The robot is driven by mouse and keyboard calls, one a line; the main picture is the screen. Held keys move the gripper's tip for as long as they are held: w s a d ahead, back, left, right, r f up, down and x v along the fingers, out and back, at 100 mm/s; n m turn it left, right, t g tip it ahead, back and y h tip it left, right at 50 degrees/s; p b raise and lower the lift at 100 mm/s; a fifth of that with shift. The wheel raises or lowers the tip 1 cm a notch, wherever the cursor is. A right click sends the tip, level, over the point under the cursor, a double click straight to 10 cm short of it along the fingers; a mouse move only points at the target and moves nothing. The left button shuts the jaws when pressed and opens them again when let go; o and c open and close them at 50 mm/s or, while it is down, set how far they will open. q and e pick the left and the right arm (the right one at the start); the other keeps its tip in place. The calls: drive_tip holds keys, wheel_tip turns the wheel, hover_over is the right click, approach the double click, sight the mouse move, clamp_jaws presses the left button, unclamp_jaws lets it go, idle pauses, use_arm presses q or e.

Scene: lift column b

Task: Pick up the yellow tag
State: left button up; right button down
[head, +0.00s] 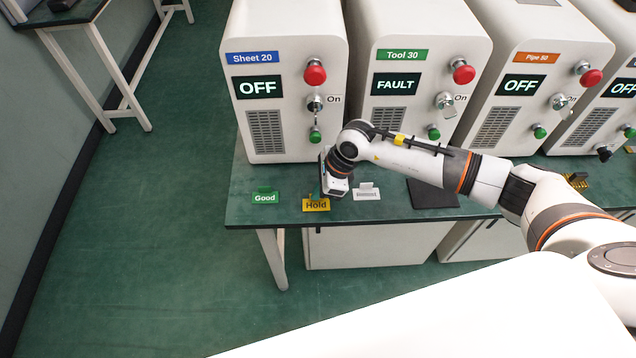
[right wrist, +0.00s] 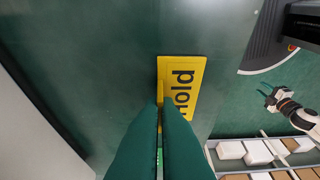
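The yellow tag (head: 316,206), marked "Hold", is near the front edge of the green bench top. It also shows large in the right wrist view (right wrist: 183,85). My right gripper (head: 322,194) points down at it from above. In the right wrist view the two dark fingers (right wrist: 160,108) are close together at the tag's left edge, and its thin upright part appears pinched between them. The fingertips partly hide the tag. I cannot tell whether the tag is clear of the bench.
A green "Good" tag (head: 265,198) stands to the left and a white tag (head: 367,192) to the right. A dark mat (head: 432,194) lies further right. White machines (head: 290,70) with red and green buttons stand close behind.

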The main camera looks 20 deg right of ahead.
drive_tip(key=s+a+b, duration=0.3)
drive_tip(key=s+a, duration=0.1)
drive_tip(key=s, duration=1)
drive_tip(key=shift+s, duration=0.4)
